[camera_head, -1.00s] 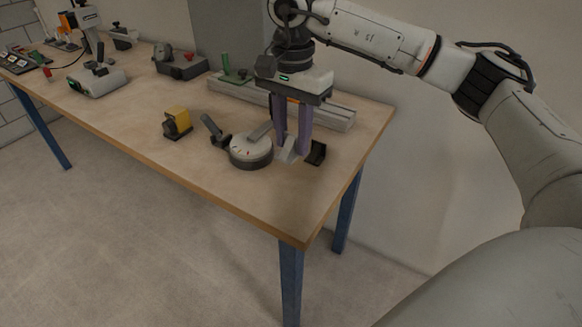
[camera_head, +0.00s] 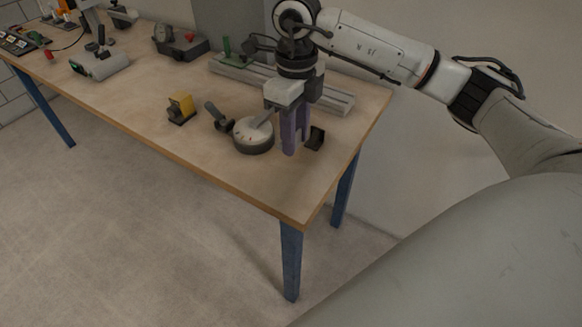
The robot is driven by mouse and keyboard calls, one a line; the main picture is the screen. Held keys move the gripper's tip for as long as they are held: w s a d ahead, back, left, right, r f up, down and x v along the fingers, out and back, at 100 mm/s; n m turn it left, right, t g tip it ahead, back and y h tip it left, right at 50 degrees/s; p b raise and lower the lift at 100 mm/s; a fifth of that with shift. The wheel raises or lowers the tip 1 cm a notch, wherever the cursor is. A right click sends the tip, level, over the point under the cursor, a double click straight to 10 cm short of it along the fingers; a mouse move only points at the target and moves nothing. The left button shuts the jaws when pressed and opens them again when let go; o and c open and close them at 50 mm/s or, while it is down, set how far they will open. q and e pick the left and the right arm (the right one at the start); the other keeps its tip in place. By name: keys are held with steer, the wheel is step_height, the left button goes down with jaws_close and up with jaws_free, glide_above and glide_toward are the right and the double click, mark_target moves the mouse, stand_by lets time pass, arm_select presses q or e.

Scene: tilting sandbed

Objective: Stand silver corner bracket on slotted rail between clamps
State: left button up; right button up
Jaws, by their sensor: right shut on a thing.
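My right gripper (camera_head: 291,146) points down over the right part of the table. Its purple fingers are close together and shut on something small. The silver corner bracket cannot be made out now; the fingers appear to hide it. The grey slotted rail (camera_head: 338,99) lies along the back of the table, behind the gripper, with its middle partly covered by my arm. A green clamp (camera_head: 228,51) stands at the rail's left end. A second clamp cannot be made out clearly. My left gripper is out of view.
A round grey dial-like device (camera_head: 253,139) with a lever stands just left of the fingers. A small black block (camera_head: 315,138) stands just right of them. A yellow-and-black block (camera_head: 181,108) is farther left. The front of the wooden table (camera_head: 270,190) is clear.

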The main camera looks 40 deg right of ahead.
mark_target(295, 177)
step_height(295, 177, down, 9)
steer(key=shift+r, duration=0.1)
stand_by(0.3)
steer(key=shift+f, duration=0.25)
steer(key=o, duration=1.2)
steer(key=shift+c, duration=0.2)
steer(key=shift+r, duration=0.1)
